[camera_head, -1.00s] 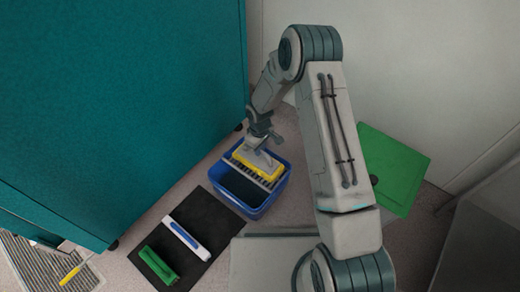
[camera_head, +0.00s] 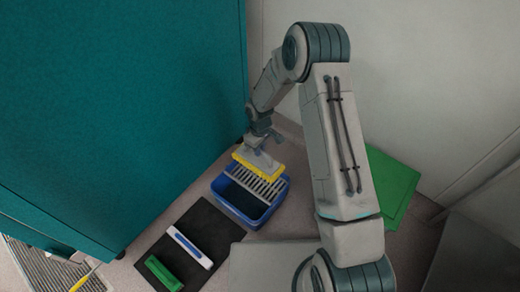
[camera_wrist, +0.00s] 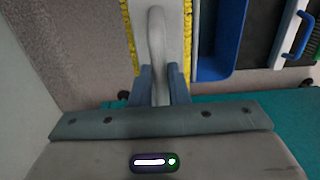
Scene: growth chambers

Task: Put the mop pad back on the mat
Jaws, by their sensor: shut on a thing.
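The mop pad (camera_head: 245,164) is a flat grey-topped plate with a yellow edge and a raised grey handle. The dark mat (camera_head: 210,222) lies on the floor left of the bucket. A white-and-blue tool (camera_head: 190,247) and a green brush-like item (camera_head: 164,273) lie on it.
The blue bucket (camera_head: 249,220) holds a grey slatted wringer (camera_head: 258,184) at its far side. The teal cabinet (camera_head: 120,110) stands close at left. A green panel (camera_head: 390,180) is at right. The mat's far end is bare.

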